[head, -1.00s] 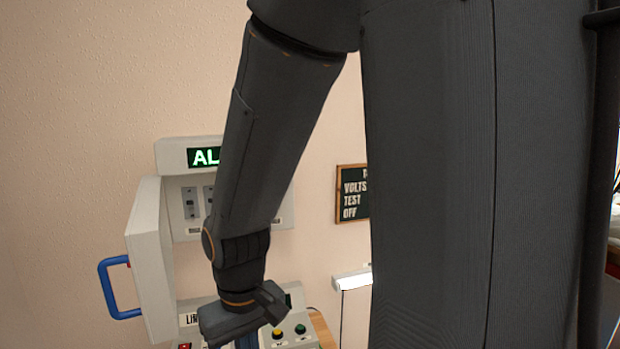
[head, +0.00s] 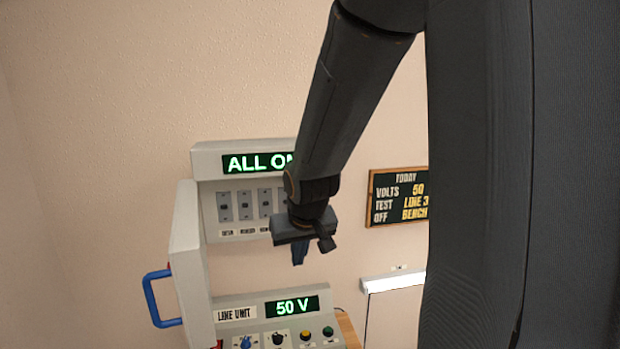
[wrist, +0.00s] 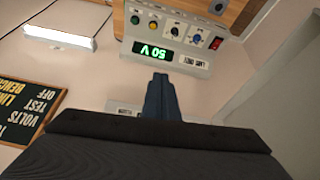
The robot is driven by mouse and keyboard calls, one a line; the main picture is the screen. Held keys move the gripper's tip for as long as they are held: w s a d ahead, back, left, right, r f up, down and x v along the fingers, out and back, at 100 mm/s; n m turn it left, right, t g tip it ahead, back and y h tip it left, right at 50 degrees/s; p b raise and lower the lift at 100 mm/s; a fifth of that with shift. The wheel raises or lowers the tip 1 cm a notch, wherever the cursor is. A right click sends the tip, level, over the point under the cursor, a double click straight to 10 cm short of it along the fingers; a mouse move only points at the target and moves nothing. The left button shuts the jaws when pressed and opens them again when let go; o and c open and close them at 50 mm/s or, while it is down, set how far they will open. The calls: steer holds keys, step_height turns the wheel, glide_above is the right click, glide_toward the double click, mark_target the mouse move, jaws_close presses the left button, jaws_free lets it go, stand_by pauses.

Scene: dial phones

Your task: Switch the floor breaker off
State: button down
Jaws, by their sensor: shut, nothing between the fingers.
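The breaker panel (head: 255,222) is on the wall in the head view, its cover (head: 190,255) swung open to the left. Its green display (head: 250,163) reads "ALL O" before my arm hides the end. Several grey breakers stand in a row, with one (head: 225,206) at the left end. Their small labels are too blurred to read surely, so I cannot tell which is the floor one. My arm covers the right end of the row. My gripper (head: 299,258) is shut and empty, pointing down before the panel's lower right. Its fingers also show in the wrist view (wrist: 160,88).
Below is the line unit (head: 240,332), its display (head: 292,307) reading "50 V", with knobs and buttons. A blue handle (head: 158,300) sticks out from the cover. A sign (head: 397,198) reads volts 50, test line 3, off bench. A white lamp (head: 395,281) is at right.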

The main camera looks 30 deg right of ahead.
steer(key=w+d+r+t+p, duration=0.2)
steer(key=w+d+r, duration=0.3)
steer(key=r, duration=0.2)
steer(key=w+d+r+m+t+h+p, duration=0.1)
steer(key=w+d+r+t, duration=0.1)
steer(key=w+d+r, duration=0.2)
step_height(320, 180, up, 3)
steer(key=shift+w+d+r+t+h+p, duration=0.15)
steer(key=shift+w+d+t+h+p, duration=0.15)
steer(key=shift+w+d+p, duration=0.1)
steer(key=x, duration=1)
steer(key=shift+a+f+b, duration=0.2)
steer(key=shift+f+b, duration=0.05)
steer(key=shift+b, duration=0.25)
